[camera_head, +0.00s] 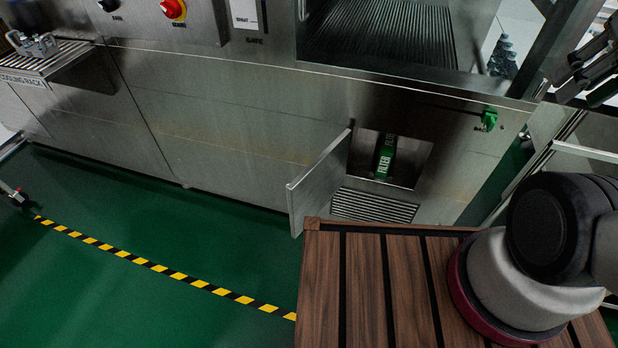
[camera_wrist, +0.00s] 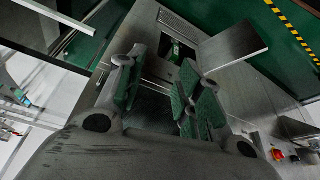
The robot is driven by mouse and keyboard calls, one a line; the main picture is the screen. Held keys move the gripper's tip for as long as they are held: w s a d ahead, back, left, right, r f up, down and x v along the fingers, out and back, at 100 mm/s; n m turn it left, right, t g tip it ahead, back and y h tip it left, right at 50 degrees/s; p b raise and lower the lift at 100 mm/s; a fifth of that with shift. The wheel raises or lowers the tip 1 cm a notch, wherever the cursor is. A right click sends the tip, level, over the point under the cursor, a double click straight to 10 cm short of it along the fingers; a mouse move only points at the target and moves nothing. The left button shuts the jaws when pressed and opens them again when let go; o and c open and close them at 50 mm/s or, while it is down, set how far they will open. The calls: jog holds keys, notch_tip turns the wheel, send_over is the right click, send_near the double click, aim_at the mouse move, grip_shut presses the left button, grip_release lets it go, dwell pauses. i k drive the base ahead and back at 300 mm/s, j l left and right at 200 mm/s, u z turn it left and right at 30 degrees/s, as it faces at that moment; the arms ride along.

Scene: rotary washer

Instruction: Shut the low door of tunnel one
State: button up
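The low door (camera_head: 318,185) is a flat steel panel on the front of the washer. It stands swung out from the left side of a square opening, and the wrist view shows it too (camera_wrist: 232,44). Inside the opening is a green filter (camera_head: 385,157) with white lettering. My gripper (camera_wrist: 158,95) has its two green-padded fingers apart with nothing between them. In the head view, dark gripper parts show at the upper right edge, above and to the right of the door and well apart from it.
A slatted wooden deck (camera_head: 360,280) that carries my arm base stands close to the door's lower edge. A green handle (camera_head: 489,119) is on the panel right of the opening. A cooling rack (camera_head: 45,62) is at the far left. Green floor (camera_head: 200,240) left of the door is clear.

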aim_at(308, 193)
jog(key=j+z, duration=0.25)
jog(key=j, duration=0.4)
jog(key=j+z, duration=0.2)
jog(key=j, duration=0.5)
jog(key=j+z, duration=0.25)
jog(key=j, duration=0.4)
jog(key=k+j+z, duration=0.25)
jog(key=j, duration=0.4)
jog(key=l, duration=0.45)
